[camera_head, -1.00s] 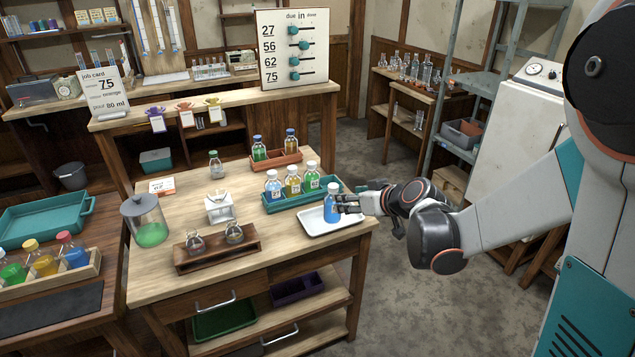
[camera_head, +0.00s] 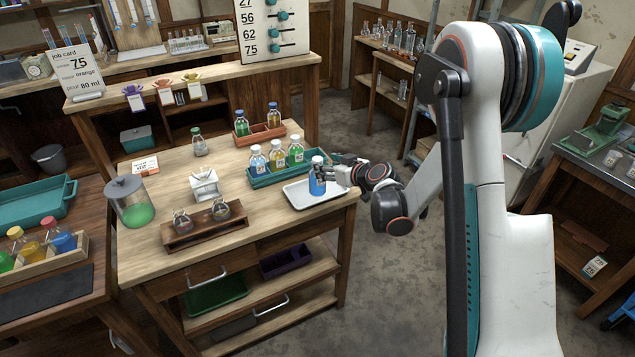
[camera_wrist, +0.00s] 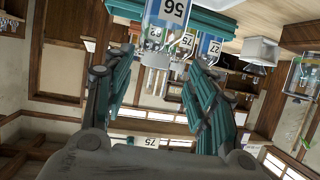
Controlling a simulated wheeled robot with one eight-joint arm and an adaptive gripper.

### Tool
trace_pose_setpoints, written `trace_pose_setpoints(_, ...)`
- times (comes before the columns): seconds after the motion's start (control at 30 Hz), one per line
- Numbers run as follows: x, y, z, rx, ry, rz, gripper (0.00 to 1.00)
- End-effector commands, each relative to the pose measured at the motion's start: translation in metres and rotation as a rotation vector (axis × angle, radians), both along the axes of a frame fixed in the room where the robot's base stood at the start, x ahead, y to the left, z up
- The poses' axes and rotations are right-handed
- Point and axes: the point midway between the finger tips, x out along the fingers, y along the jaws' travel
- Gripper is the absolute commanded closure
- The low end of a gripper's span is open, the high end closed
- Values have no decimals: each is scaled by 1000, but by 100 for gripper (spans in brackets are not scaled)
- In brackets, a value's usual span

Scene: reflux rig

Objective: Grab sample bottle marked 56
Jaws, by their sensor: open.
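The blue sample bottle (camera_head: 317,178) with a pale cap stands upright on a white tray (camera_head: 300,200) at the table's right side. In the wrist view a bottle with a label reading 56 (camera_wrist: 173,10) is close at the top edge, upside down in the picture and partly cut off. It appears to be this blue bottle. My gripper (camera_head: 336,175) is beside the bottle on its right, fingers reaching toward it. In the wrist view my gripper (camera_wrist: 163,62) shows two teal-padded fingers spread apart, with nothing held between them. Exact contact with the bottle cannot be told.
A teal rack (camera_head: 262,182) with blue, yellow and green bottles stands close left of the white tray. Behind it is an orange rack (camera_head: 252,138) with two bottles. A wooden stand (camera_head: 190,235) with flasks and a jar (camera_head: 130,202) of green liquid are further left.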

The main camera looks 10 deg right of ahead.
Motion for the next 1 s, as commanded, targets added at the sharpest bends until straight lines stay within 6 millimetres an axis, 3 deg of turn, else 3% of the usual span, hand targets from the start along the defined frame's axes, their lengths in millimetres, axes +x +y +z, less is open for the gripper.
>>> trace_pose_setpoints(0.37,24,8,-9,1,0,0,48)
trace_pose_setpoints(0.63,57,19,-22,1,0,1,48)
trace_pose_setpoints(0.87,61,20,-21,1,0,-1,48)
trace_pose_setpoints(0.9,61,20,-21,1,0,-1,50)
trace_pose_setpoints(1.0,61,20,-21,1,0,-1,73)
